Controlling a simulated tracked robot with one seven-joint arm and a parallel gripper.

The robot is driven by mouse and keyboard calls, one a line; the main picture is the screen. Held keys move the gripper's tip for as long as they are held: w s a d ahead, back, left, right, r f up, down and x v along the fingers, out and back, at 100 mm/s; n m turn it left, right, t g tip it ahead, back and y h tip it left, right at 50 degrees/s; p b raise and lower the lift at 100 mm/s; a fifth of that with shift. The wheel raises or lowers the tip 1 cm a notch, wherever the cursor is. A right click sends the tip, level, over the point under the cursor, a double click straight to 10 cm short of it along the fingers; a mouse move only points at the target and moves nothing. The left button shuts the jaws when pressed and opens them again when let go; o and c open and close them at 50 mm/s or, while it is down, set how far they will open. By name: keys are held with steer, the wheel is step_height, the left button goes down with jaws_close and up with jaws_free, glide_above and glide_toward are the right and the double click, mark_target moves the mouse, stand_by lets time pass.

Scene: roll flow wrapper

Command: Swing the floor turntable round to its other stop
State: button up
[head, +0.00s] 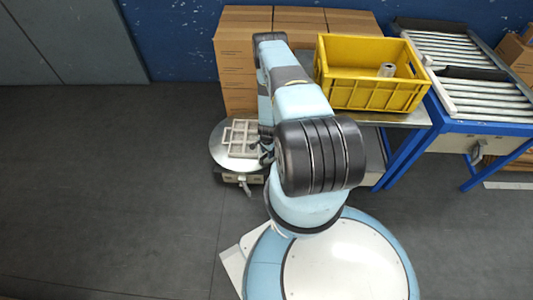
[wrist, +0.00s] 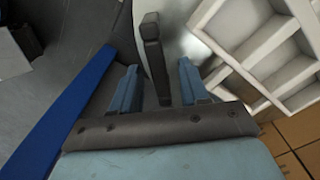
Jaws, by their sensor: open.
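The floor turntable (head: 219,158) is a low round grey disc on a base, left of my arm in the head view. A pale compartmented tray (head: 243,138) lies on it. In the wrist view the disc (wrist: 178,38) lies beyond my fingers, and the tray (wrist: 262,45) fills the upper right. My gripper (wrist: 158,68) is open, its two blue fingers apart. A dark upright bar (wrist: 152,30) shows between them; I cannot tell whether they touch it. In the head view my arm hides most of the gripper and the disc's right side.
Stacked cartons (head: 236,60) stand behind the turntable. A yellow crate (head: 365,95) with a pale cylinder (head: 387,70) sits on the bench at right. A blue-framed roller conveyor (head: 465,85) stands farther right. The dark floor at left (head: 110,190) is clear.

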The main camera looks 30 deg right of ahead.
steer(key=shift+f, duration=0.1)
steer(key=shift+c, duration=0.2)
jaws_close()
steer(key=shift+w, duration=0.1)
